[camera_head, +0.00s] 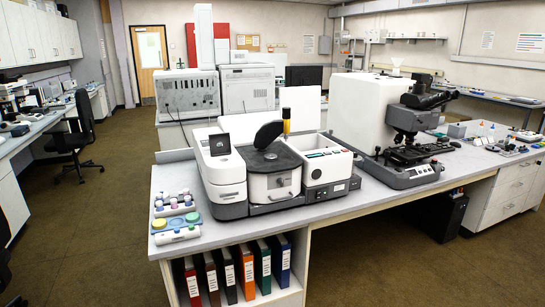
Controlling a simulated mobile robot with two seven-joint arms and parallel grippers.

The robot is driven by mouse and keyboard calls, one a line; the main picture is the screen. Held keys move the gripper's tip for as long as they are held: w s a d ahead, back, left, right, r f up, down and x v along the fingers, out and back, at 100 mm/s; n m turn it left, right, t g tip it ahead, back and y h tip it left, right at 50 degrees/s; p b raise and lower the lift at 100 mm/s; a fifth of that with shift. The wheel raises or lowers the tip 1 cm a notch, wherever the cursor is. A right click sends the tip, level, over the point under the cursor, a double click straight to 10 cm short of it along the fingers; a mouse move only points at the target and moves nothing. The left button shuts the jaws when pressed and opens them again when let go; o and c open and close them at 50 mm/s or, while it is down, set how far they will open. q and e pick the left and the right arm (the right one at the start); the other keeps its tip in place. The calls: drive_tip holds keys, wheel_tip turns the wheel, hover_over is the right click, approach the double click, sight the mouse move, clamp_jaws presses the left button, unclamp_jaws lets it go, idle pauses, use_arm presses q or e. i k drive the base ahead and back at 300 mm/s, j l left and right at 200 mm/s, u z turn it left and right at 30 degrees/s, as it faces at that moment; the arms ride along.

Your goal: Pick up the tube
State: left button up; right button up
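I cannot say for sure which thing is the tube. Neither of my grippers is in view.
The grey bench (220,232) has a strip of free top along its front edge. A microscope (408,125) stands to the right of the instrument. Coloured binders (247,271) fill the shelf below. Brown floor (100,240) is open at left.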

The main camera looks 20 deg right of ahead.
sight(159, 195)
drive_tip(key=i+z, duration=0.1)
drive_tip(key=z, duration=0.45)
drive_tip(key=i+j+z, duration=0.4)
drive_tip(key=j, duration=0.15)
drive_tip(key=i+j+z, duration=0.3)
drive_tip(key=j, duration=0.4)
drive_tip(key=i+j+z, duration=0.1)
drive_tip(key=j, duration=0.35)
